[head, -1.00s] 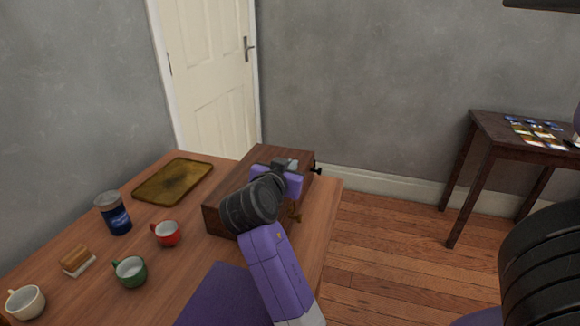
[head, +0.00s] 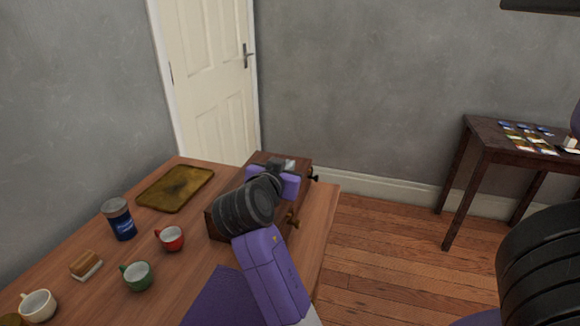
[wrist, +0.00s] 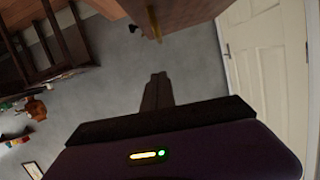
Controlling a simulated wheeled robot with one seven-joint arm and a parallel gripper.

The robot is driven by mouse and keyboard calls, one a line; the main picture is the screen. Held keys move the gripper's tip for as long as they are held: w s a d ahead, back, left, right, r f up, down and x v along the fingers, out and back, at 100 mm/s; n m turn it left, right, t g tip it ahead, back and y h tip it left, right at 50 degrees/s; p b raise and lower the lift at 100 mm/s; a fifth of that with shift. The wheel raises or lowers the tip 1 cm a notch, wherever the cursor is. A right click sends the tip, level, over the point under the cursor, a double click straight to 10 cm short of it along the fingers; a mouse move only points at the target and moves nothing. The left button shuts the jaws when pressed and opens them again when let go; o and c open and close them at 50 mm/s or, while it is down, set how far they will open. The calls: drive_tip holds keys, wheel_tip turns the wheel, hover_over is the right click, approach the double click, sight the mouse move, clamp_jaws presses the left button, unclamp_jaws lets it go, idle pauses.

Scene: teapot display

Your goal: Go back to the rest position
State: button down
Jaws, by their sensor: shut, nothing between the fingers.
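My gripper (wrist: 157,88) shows in the wrist view with its two dark fingers together and nothing between them. In the head view my purple and black arm reaches over the table, and my fingertips are hidden from that camera. The arm covers part of a wooden box (head: 222,224) on the table's right side. The box has a black knob (head: 314,178) and a brass-coloured knob (head: 294,218) on its right side. In the wrist view the brass-coloured knob (wrist: 154,24) is near the top, apart from my fingers.
The table (head: 75,270) holds a tray (head: 176,188), a blue jar (head: 121,220), a red cup (head: 170,238), a green cup (head: 136,276), a cream cup (head: 37,305) and a small block on a dish (head: 86,265). A side table (head: 480,146) stands right; floor between is clear.

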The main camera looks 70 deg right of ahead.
drive_tip(key=v, duration=0.6)
drive_tip(key=shift+a, duration=0.15)
drive_tip(key=shift+s+r, duration=0.15)
drive_tip(key=shift+r, duration=0.05)
drive_tip(key=w+a+r+n+t, duration=0.4)
drive_tip(key=w+n+t, duration=0.3)
drive_tip(key=w+t, duration=0.15)
drive_tip(key=a+f+n+t+y+p, duration=0.4)
drive_tip(key=a+n+t+y, duration=0.5)
drive_tip(key=a, duration=0.6)
drive_tip(key=s+a+f+g+y+p, duration=0.1)
drive_tip(key=s+a, duration=0.3)
drive_tip(key=s, duration=0.5)
drive_tip(key=s+a+f+n+g+y+p, duration=0.1)
drive_tip(key=s+a+f+g+y+p, duration=0.1)
drive_tip(key=s, duration=0.7)
drive_tip(key=s+a+f+g+y+p, duration=0.1)
drive_tip(key=s+a+f+y+p, duration=0.2)
drive_tip(key=s+a, duration=0.4)
drive_tip(key=s, duration=0.3)
drive_tip(key=shift+n, duration=0.4)
